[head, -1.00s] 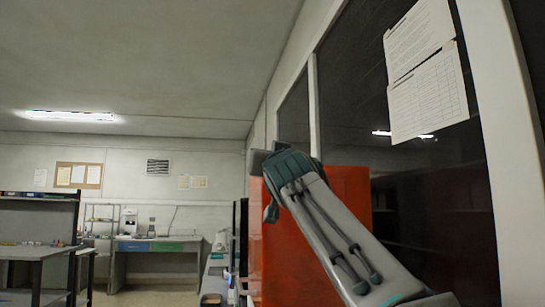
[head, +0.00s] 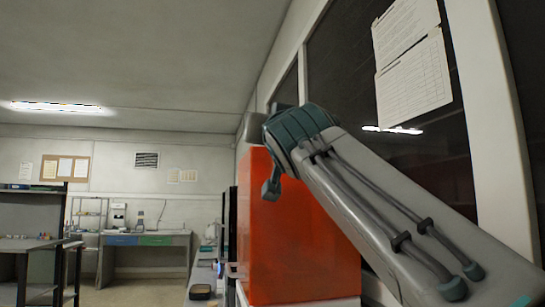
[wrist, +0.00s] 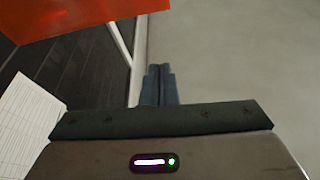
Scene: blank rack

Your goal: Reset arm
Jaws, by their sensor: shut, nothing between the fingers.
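My gripper (wrist: 158,84) shows in the wrist view as two dark blue-grey fingers pressed together. They are shut with nothing between them, and pale ceiling or wall shows behind them. In the head view my grey and teal arm reaches up from the lower right, in front of the orange cabinet (head: 295,235) and the dark window. I cannot make out the fingertips in the head view. The cabinet also shows at the top left of the wrist view (wrist: 75,15).
A dark window (head: 345,65) with posted papers (head: 412,65) is on the right. At the back stands a bench (head: 150,240), and at the left a dark table (head: 25,245). Floor (head: 130,290) is clear between them.

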